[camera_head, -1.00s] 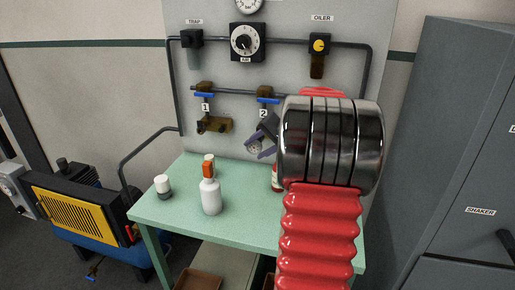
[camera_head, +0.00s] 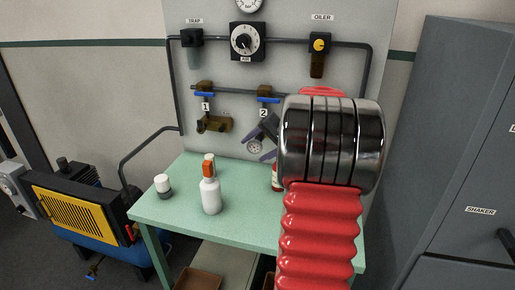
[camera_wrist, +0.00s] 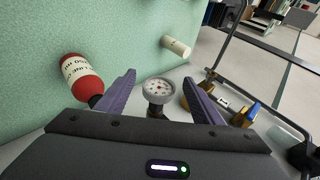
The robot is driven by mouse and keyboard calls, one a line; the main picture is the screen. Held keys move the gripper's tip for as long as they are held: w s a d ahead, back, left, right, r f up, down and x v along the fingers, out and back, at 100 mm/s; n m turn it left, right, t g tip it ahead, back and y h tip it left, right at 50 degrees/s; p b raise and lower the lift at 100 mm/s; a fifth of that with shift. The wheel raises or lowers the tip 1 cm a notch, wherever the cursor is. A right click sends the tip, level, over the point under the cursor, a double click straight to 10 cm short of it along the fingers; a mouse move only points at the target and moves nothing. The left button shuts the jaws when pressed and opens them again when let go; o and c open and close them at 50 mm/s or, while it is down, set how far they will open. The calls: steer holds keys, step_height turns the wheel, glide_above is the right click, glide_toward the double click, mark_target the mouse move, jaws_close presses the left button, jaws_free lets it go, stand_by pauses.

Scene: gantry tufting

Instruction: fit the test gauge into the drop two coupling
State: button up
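The test gauge has a round pale dial (camera_head: 254,146) and hangs in front of the panel below valve two (camera_head: 265,95). In the wrist view the gauge (camera_wrist: 158,88) sits between my two purple fingers, with its dark stem pointing toward my gripper body. My gripper (camera_wrist: 160,95) is open, with a visible gap between the gauge and each finger. In the head view my gripper (camera_head: 264,144) is partly behind my arm. The drop two coupling is hidden behind my gripper, so I cannot tell whether the gauge is seated in it.
The green bench (camera_head: 245,222) holds a white bottle with an orange top (camera_head: 210,190), a white-capped jar (camera_head: 163,186) and a red bottle (camera_wrist: 76,78). The drop one coupling (camera_head: 215,124) is on the panel at left. A grey cabinet (camera_head: 460,150) stands at right.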

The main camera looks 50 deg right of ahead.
steer(key=shift+r, duration=0.1)
steer(key=v, duration=1.3)
steer(key=shift+s+r, duration=0.15)
steer(key=shift+s, duration=0.1)
steer(key=shift+d, duration=0.15)
stand_by(0.5)
steer(key=s+a+f+g, duration=0.2)
steer(key=s+f, duration=0.2)
steer(key=f, duration=0.2)
steer(key=s+a+f+n, duration=0.1)
steer(key=a+n, duration=0.3)
steer(key=a, duration=1)
steer(key=s+a+f+n+g, duration=0.1)
steer(key=a+n, duration=0.4)
steer(key=a, duration=1)
steer(key=s+a+f+n, duration=0.1)
steer(key=s+a+n, duration=0.2)
steer(key=a, duration=1.1)
steer(key=shift+s+a+n+g+h, duration=0.2)
steer(key=shift+s+n+g+h, duration=0.15)
steer(key=shift+n, duration=0.65)
